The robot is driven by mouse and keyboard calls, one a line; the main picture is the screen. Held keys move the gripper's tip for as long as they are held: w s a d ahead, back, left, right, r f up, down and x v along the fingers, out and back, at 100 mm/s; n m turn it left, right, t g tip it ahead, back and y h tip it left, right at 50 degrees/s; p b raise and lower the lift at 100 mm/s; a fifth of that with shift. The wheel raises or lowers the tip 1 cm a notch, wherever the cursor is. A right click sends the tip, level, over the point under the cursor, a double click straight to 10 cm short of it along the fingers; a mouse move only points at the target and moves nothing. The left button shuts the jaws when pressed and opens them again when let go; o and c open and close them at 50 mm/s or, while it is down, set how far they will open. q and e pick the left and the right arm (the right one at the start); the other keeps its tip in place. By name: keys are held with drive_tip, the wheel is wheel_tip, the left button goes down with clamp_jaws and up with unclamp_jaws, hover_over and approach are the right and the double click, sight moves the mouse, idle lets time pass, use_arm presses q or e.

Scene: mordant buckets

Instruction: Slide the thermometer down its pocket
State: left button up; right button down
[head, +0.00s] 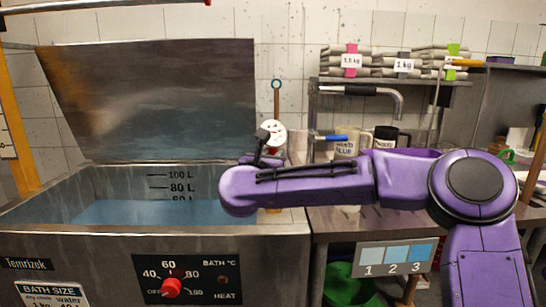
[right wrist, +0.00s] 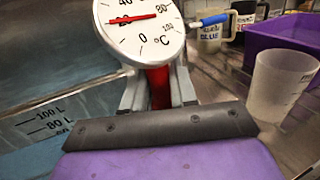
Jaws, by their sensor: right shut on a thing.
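The thermometer's white round dial (head: 273,133) shows in the head view above my right forearm, near the right end of the bath. In the right wrist view the dial (right wrist: 140,25) has a red needle and a °C scale, with a red part below it. My right gripper (right wrist: 157,85) is shut on that red part, a grey finger on each side. In the head view the right gripper (head: 267,150) is small and partly hidden behind my purple arm. The thermometer's lower end is hidden, and I cannot make out the pocket. My left gripper is not in view.
The steel bath (head: 70,245) holds blue water, its lid (head: 150,100) raised. A ringed brown rod (head: 276,95) stands behind the dial. Mugs (head: 388,137), a purple tub (right wrist: 275,38) and a frosted beaker (right wrist: 280,85) stand to the right. A shelf (head: 395,82) holds folded cloth.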

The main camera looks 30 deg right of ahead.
wheel_tip(320, 180, down, 10)
drive_tip(key=b, duration=1)
drive_tip(key=shift+f, duration=0.25)
idle(2.5)
drive_tip(key=c, duration=0.8)
unclamp_jaws()
drive_tip(key=v, duration=0.9)
drive_tip(key=shift+s+a, duration=0.1)
drive_tip(key=shift+a, duration=0.15)
drive_tip(key=shift+s+a, duration=0.4)
